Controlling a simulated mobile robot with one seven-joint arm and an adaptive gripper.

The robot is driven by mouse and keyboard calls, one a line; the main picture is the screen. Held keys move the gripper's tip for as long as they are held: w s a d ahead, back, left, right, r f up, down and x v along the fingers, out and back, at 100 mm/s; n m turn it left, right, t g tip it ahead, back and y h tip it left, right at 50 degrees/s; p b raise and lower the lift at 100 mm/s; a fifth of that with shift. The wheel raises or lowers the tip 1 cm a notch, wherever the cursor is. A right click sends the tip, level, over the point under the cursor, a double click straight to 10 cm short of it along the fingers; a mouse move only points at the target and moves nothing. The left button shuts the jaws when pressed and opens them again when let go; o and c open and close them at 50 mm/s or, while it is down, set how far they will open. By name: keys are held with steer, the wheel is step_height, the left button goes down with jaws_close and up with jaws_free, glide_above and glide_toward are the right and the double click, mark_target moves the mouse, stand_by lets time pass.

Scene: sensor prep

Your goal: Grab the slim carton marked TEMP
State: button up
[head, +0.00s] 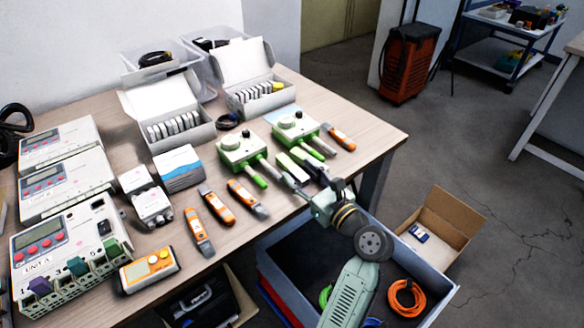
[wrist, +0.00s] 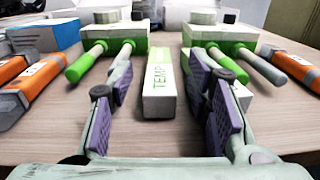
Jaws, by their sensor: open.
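The slim white-and-green carton marked TEMP (wrist: 159,88) lies on the table, its lettered top pointing away from me in the wrist view. It also shows in the head view (head: 291,165), partly behind my gripper. My gripper (wrist: 164,95) is open, with a purple-padded finger on each side of the carton's line and gaps between. Whether the fingertips are level with the carton or above it is hard to tell. A second slim green-and-white carton (wrist: 186,61) lies close on the right, partly hidden by my right finger.
Green-and-white devices with green-handled probes stand left (wrist: 112,38) and right (wrist: 220,38) of the cartons. Orange tools (wrist: 300,68) lie farther out. Open white boxes (head: 181,128) stand behind. A grey bin (head: 283,262) and a cardboard box (head: 462,222) are beyond the table edge.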

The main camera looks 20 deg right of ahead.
steer(key=shift+x, duration=0.9)
jaws_close()
